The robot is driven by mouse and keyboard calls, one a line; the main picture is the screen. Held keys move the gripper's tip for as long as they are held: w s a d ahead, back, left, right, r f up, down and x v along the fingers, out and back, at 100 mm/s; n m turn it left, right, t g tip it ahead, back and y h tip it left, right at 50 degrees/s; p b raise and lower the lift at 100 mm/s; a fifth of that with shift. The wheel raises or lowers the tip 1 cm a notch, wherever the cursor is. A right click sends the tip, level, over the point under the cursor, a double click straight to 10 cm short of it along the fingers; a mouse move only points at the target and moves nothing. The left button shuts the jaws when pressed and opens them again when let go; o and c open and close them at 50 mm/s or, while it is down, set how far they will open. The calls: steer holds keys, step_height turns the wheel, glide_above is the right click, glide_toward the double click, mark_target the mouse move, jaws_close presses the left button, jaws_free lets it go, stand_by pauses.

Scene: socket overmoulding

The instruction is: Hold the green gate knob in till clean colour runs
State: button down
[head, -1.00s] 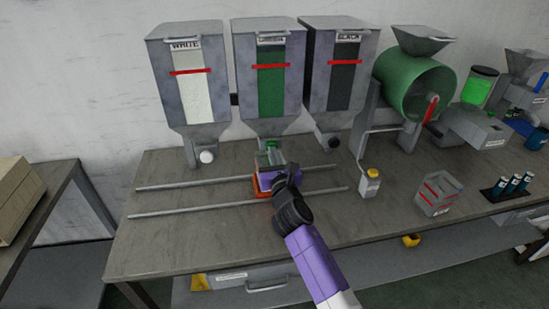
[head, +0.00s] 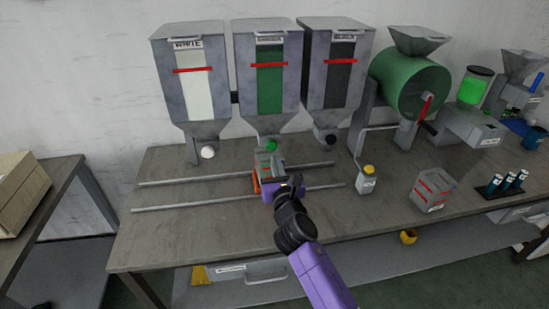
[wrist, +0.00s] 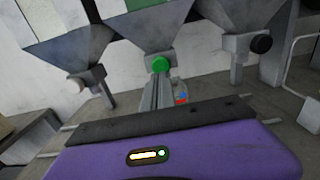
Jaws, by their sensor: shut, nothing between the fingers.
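The green gate knob (head: 271,146) sits at the outlet under the middle, green-windowed hopper (head: 269,75). It also shows in the wrist view (wrist: 161,64). My gripper (head: 273,164) is shut and empty, in front of and just below the knob. In the wrist view the closed fingers (wrist: 157,86) point at the knob, with their tips close under it; I cannot tell whether they touch. I cannot make out any colour running from the outlet.
The white hopper (head: 187,80) with a white knob (head: 208,152) is left, the black hopper (head: 338,75) with a black knob (head: 331,140) right. Two rails (head: 165,207) cross the table. A yellow-capped bottle (head: 367,181) and a grey box (head: 432,190) stand right.

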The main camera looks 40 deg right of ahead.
steer(key=v, duration=0.7)
steer(key=shift+b, duration=0.3)
steer(key=shift+a, duration=0.1)
steer(key=s+a+m+t+y, duration=0.25)
steer(key=s+a+m, duration=0.3)
steer(key=m, duration=0.35)
steer(key=s+a+m+t+y, duration=0.1)
steer(key=s+a+m+y, duration=0.25)
steer(key=a+m, duration=0.4)
steer(key=s+a+m+g+y, duration=0.1)
steer(key=s+m, duration=0.3)
steer(key=s, duration=0.5)
steer(key=s+a+m+g+y, duration=0.1)
steer(key=s+a+m, duration=0.3)
steer(key=s, duration=0.5)
steer(key=s+a+m+g+y, duration=0.1)
steer(key=s+a+m+y, duration=0.1)
steer(key=s, duration=0.7)
steer(key=a+f+m, duration=0.1)
steer(key=m, duration=0.1)
steer(key=shift+a+m+g, duration=0.15)
steer(key=shift+m+g, duration=0.2)
